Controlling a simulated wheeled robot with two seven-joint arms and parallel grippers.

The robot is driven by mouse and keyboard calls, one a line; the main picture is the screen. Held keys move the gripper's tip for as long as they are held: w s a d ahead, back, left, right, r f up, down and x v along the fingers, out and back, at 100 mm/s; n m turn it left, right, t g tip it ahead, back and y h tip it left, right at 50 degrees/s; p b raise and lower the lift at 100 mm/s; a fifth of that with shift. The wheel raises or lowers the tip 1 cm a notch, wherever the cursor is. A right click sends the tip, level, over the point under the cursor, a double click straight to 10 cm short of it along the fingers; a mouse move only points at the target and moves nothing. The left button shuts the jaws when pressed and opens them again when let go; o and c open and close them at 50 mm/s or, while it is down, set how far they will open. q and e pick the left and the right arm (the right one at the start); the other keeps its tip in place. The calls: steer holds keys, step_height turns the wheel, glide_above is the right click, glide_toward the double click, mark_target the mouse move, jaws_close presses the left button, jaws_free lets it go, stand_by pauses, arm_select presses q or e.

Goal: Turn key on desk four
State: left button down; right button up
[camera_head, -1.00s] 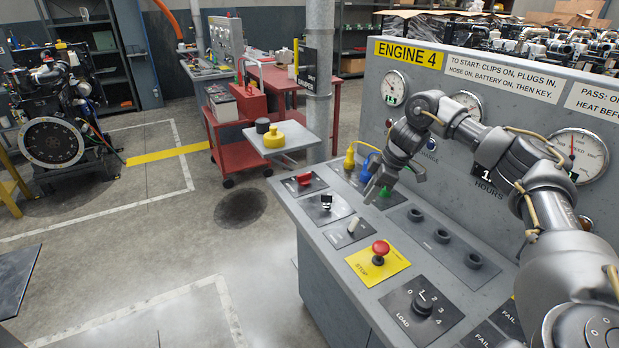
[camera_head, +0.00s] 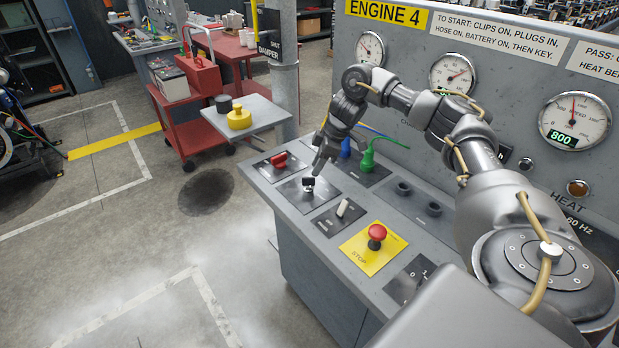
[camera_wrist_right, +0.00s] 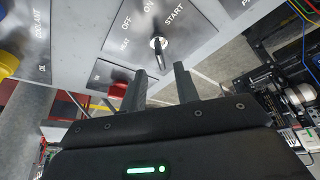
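The key (camera_head: 308,182) stands in a silver switch on a grey plate of the ENGINE 4 desk (camera_head: 258,180). In the right wrist view, the key (camera_wrist_right: 160,48) has OFF, ON and START lettered around it; I cannot tell which position it is turned to. My right gripper (camera_head: 319,170) is right by the key, from above and behind. In the wrist view, the right gripper's fingers (camera_wrist_right: 161,72) are parted, with the key just beyond their tips and the gap empty. My left gripper is not in view.
A red switch (camera_head: 279,161), a white toggle (camera_head: 343,208) and a red stop button (camera_head: 377,233) are close by on the desk. Blue and green plugs (camera_head: 367,160) with cables stand behind. The speed gauge (camera_head: 573,120) reads 800. A red cart (camera_head: 186,120) stands left.

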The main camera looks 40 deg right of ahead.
mark_target(308, 184)
steer(key=p+x, duration=0.1)
steer(key=x, duration=0.4)
steer(key=shift+w+a+f, duration=0.1)
steer(key=shift+a+f, duration=0.05)
steer(key=shift+f, duration=0.2)
steer(key=shift+c, duration=0.3)
jaws_close()
